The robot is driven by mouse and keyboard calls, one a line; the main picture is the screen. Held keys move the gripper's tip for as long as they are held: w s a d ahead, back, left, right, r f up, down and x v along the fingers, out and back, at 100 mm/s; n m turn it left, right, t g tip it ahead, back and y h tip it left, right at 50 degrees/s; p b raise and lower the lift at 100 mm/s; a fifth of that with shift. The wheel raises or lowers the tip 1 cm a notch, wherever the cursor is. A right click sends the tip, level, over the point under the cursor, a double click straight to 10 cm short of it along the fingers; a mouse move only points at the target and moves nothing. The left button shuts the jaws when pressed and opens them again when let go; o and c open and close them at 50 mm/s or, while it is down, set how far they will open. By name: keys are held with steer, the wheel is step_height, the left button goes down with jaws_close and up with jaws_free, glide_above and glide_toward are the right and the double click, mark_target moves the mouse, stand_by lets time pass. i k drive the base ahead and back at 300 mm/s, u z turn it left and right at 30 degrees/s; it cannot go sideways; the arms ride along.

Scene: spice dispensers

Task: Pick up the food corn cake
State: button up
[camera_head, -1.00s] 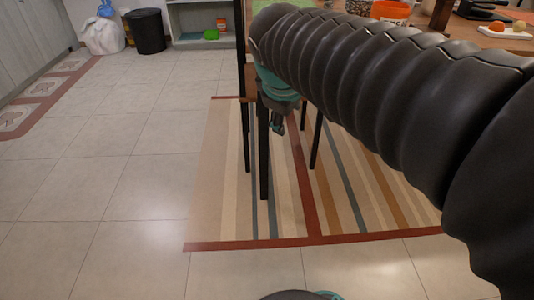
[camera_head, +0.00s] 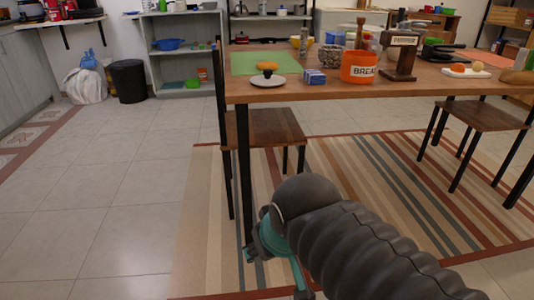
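A small round orange-brown cake (camera_head: 267,67), which looks like the corn cake, rests on a white plate (camera_head: 267,80) near the front left edge of the wooden table (camera_head: 320,93). My arm shows low in the picture, in front of the table. At its end are teal and dark parts of my gripper (camera_head: 250,254), low and well short of the plate. The fingers are too small and covered to tell whether they are open or shut.
A wooden chair (camera_head: 265,127) stands under the table's left end. The tiled floor at left is clear.

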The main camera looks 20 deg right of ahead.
mark_target(261, 66)
steer(key=u, duration=0.8)
steer(key=i, duration=1.3)
steer(key=z, duration=1.7)
